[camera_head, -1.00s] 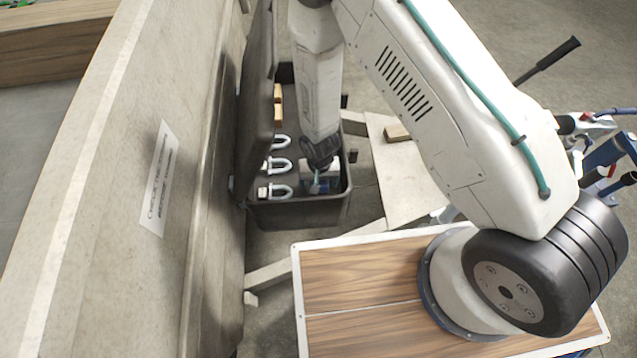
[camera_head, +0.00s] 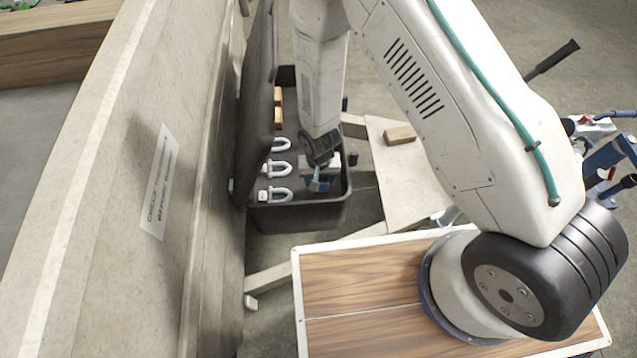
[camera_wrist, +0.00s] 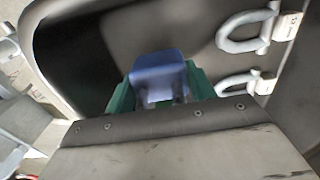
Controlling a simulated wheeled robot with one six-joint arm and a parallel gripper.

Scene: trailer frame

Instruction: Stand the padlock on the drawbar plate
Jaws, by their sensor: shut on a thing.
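The blue padlock (camera_wrist: 158,72) is between the green fingers of my gripper (camera_wrist: 162,90) in the wrist view, and my gripper is shut on it. The wrist view is blurred there, and the gripper body hides the padlock's lower part. In the head view the padlock (camera_head: 320,185) shows as a small blue patch at my gripper (camera_head: 322,178), inside or just over the near right part of the black box. I cannot tell its height above the box floor. The pale drawbar plate (camera_head: 405,185) lies to the right of the box.
The open black box (camera_head: 300,215) holds several pale shackles (camera_head: 280,169) along its left side and wooden blocks (camera_head: 278,115) farther back. A wooden block (camera_head: 399,134) lies at the plate's far end. The trailer wall (camera_head: 130,180) stands left. The plate's middle is bare.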

